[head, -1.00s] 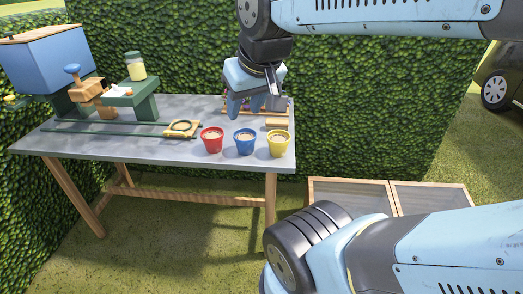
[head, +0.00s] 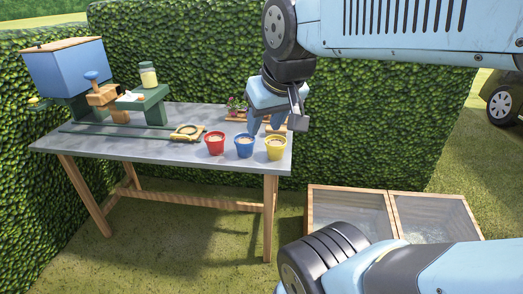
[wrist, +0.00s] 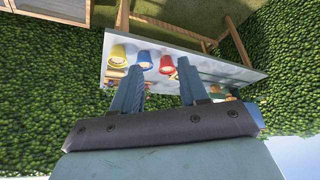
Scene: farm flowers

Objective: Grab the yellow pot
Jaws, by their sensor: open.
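The yellow pot (head: 275,149) stands upright at the right end of the grey table (head: 110,147), near its front edge. It also shows in the wrist view (wrist: 119,54), left of the blue pot. The blue pot (head: 244,147) and the red pot (head: 215,144) stand in a row to its left in the head view. All three hold pale brown contents. My gripper (head: 265,127) is open and empty, above and behind the blue and yellow pots, with its fingers pointing down. In the wrist view its two fingers (wrist: 160,78) are spread apart, apart from the pots.
A green stand (head: 152,105) with a jar (head: 148,76) and a blue box (head: 66,68) fill the table's left part. Small flowers (head: 236,105) stand behind. Framed boxes (head: 350,213) lie on the grass at right. A hedge (head: 200,60) closes the back.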

